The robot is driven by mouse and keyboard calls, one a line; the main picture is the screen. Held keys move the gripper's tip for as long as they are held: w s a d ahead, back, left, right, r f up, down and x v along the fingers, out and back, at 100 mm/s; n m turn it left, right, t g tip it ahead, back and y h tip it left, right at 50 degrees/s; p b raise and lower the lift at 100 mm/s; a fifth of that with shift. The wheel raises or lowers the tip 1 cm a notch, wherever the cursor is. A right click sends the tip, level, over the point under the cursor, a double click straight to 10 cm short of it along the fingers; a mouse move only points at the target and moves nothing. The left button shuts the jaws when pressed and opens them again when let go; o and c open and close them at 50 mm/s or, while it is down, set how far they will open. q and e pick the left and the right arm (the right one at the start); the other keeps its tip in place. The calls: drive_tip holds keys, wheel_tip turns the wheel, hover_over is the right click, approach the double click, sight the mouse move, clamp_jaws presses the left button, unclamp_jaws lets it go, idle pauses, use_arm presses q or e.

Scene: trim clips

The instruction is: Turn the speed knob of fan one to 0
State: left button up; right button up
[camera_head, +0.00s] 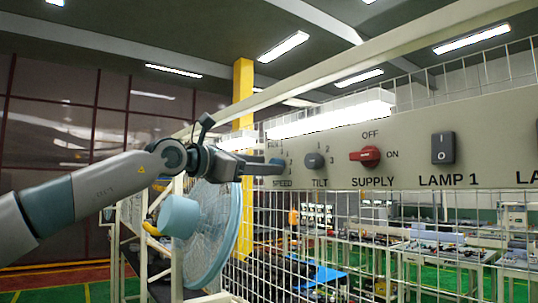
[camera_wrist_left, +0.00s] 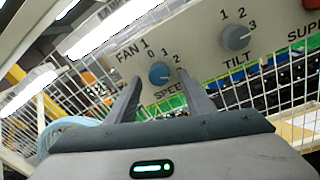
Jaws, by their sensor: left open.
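The blue speed knob (camera_wrist_left: 159,73) of fan one is on the beige panel (camera_wrist_left: 205,62), under the label FAN 1, with the marks 0, 1 and 2 around it. Its pointer setting is too small to tell. My left gripper (camera_head: 266,167) is at the panel's left end in the head view and hides much of the knob (camera_head: 277,161). In the wrist view the open fingers of my left gripper (camera_wrist_left: 160,79) lie on either side of the knob. Whether they touch it I cannot tell. My right gripper is not in view.
The grey tilt knob (camera_head: 314,160), red supply switch (camera_head: 370,155) and black lamp 1 switch (camera_head: 443,148) sit to the right on the panel. A blue fan (camera_head: 214,235) stands below my left arm. A white wire grid (camera_head: 345,235) hangs below the panel.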

use_arm(q)
drive_tip(key=shift+p+x, duration=0.5)
drive_tip(key=shift+x, duration=0.65)
drive_tip(key=c, duration=1)
drive_tip(key=shift+c, duration=0.2)
